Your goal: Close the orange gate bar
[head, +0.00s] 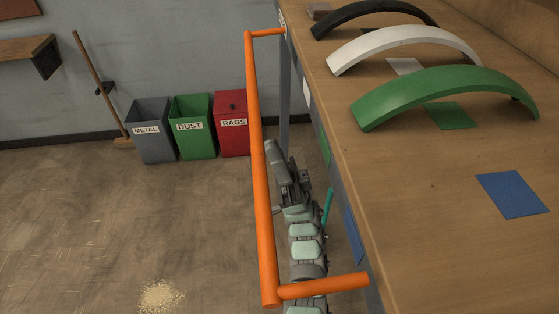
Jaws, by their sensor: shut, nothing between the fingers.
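The orange gate bar (258,165) is a long round tube running along the left side of the workbench, apart from its edge. A short orange arm at its far end reaches the bench corner, and another at its near end reaches the bench's side. My gripper (274,150) is at the far end of my grey and pale green arm, low between the bar and the bench. It is shut and empty. Its fingertips are small and hard to make out. The bar overlaps its left edge in the picture; I cannot tell if they touch.
The wooden workbench (430,220) fills the right, with black (372,12), white (405,38) and green (440,85) arches and a blue square (512,194). Metal (152,145), dust (192,140) and rags (231,138) bins and a broom (100,80) stand at the wall. The left floor is mostly clear.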

